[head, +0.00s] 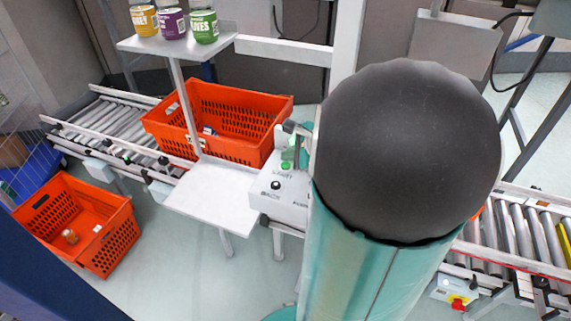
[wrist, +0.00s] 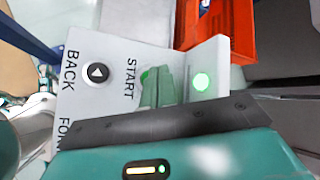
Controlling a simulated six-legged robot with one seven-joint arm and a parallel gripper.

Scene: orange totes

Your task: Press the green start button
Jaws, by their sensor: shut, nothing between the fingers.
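A white control box (head: 283,190) stands beside the conveyor, and fills much of the wrist view (wrist: 100,75). Its green start button (head: 285,166) sits beside the START lettering. In the wrist view, only an edge of the start button (wrist: 146,75) shows past my fingers. My gripper (wrist: 158,86) is shut and empty, its green fingertips at the button. I cannot tell whether they touch it. A small part of my gripper (head: 297,152) shows in the head view; my arm hides the rest.
A black selector knob (wrist: 97,72) is on the box, and a lit green lamp (wrist: 201,82) is on its upright panel. An orange tote (head: 235,115) sits on the roller conveyor (head: 125,125); another tote (head: 75,220) is on the floor. Jars (head: 174,22) stand on a shelf above.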

